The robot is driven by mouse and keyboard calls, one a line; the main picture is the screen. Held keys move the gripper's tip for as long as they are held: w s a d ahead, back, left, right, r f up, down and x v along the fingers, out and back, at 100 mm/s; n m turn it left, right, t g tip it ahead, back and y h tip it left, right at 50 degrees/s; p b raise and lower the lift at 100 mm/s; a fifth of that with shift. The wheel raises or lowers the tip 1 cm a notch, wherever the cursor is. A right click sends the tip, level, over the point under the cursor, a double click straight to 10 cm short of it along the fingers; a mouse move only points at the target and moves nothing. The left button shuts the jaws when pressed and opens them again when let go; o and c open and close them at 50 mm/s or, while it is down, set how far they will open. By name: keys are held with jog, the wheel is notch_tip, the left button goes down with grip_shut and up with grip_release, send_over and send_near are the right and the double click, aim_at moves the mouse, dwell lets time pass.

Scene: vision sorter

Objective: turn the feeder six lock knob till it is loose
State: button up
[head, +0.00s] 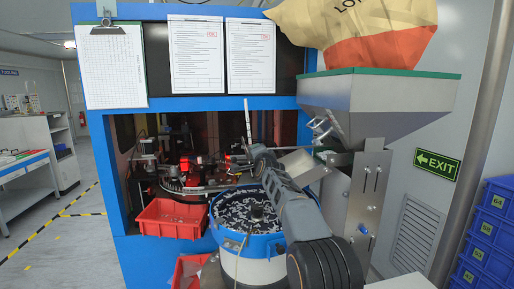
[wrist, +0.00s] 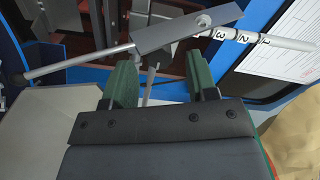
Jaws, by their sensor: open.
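My gripper (wrist: 165,72) is open in the wrist view, its two green-padded fingers apart. A thin pale upright piece shows in the gap between them, beyond the fingertips; I cannot tell whether it is the lock knob. Above it lies a flat grey metal bar (wrist: 165,32) with a small round silver screw-like part (wrist: 203,20). A white rod marked 1, 2, 3 (wrist: 262,39) runs right from the bar. In the head view my arm reaches over the bowl feeder (head: 279,243); the gripper is hard to make out there. No knob is clearly labelled six.
A steel hopper (head: 405,93) with a sack (head: 365,25) stands at the right, on a bracket with a small blue knob (head: 363,229). Red bins (head: 172,218) sit by the blue machine frame (head: 107,170). Blue crates (head: 490,225) stand far right. The left floor is clear.

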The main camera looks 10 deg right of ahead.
jog(key=shift+w+p, duration=0.45)
jog(key=shift+w, duration=0.3)
jog(key=c, duration=0.9)
jog(key=n, duration=0.4)
jog(key=shift+a+n, duration=0.1)
jog(key=shift+n, duration=0.3)
jog(key=shift+c, duration=0.2)
jog(key=o, duration=0.9)
jog(key=shift+o, duration=0.2)
